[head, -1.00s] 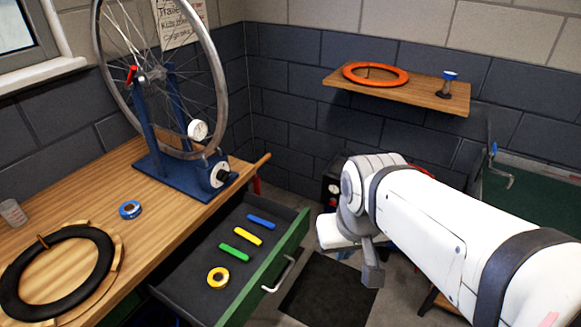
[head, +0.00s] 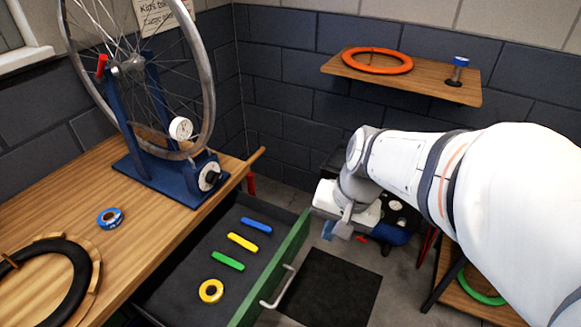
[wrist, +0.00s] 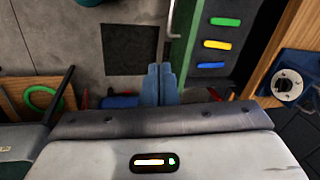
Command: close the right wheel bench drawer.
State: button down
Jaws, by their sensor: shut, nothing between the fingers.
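The open drawer (head: 160,290) sticks out from under the wooden wheel bench. Its green front (head: 277,262) has a pale bar handle (head: 278,288). Inside lie a blue tyre lever (head: 256,225), a yellow one (head: 242,242), a green one (head: 228,260) and a yellow tape roll (head: 211,290). My gripper (head: 342,232) is to the right of the drawer front's far end, apart from it in the head view. In the wrist view, my gripper (wrist: 160,70) shows its blue fingers together and empty, left of the green drawer front (wrist: 182,45).
A truing stand (head: 170,175) with a wheel, a blue tape roll (head: 110,218) and a black tyre (head: 75,285) are on the bench. A dark mat (head: 330,288) lies on the floor. A wall shelf (head: 400,78) holds an orange ring (head: 377,61).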

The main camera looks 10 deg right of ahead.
jog(key=w+d+f+m+t+y+b, duration=0.1)
jog(key=w+d+f+m+y+b, duration=0.2)
jog(key=f+m, duration=0.4)
jog(key=w+d+f+m+t+y+b, duration=0.1)
jog(key=w+d+f+m+t+b, duration=0.1)
jog(key=w+d+f+m, duration=0.4)
jog(key=w+d+f+m+t+y+b, duration=0.1)
jog(key=w+d+f+m+y+b, duration=0.15)
jog(key=f+m, duration=0.45)
jog(key=b, duration=0.2)
send_near(306, 233)
jog(key=shift+h, duration=0.45)
jog(key=x, duration=0.3)
jog(key=s+x, duration=0.1)
jog(key=x, duration=0.1)
jog(key=shift+a, duration=0.4)
jog(key=shift+w+a, duration=0.3)
jog(key=shift+w, duration=0.05)
jog(key=shift+w+a, duration=0.1)
jog(key=shift+w, duration=0.1)
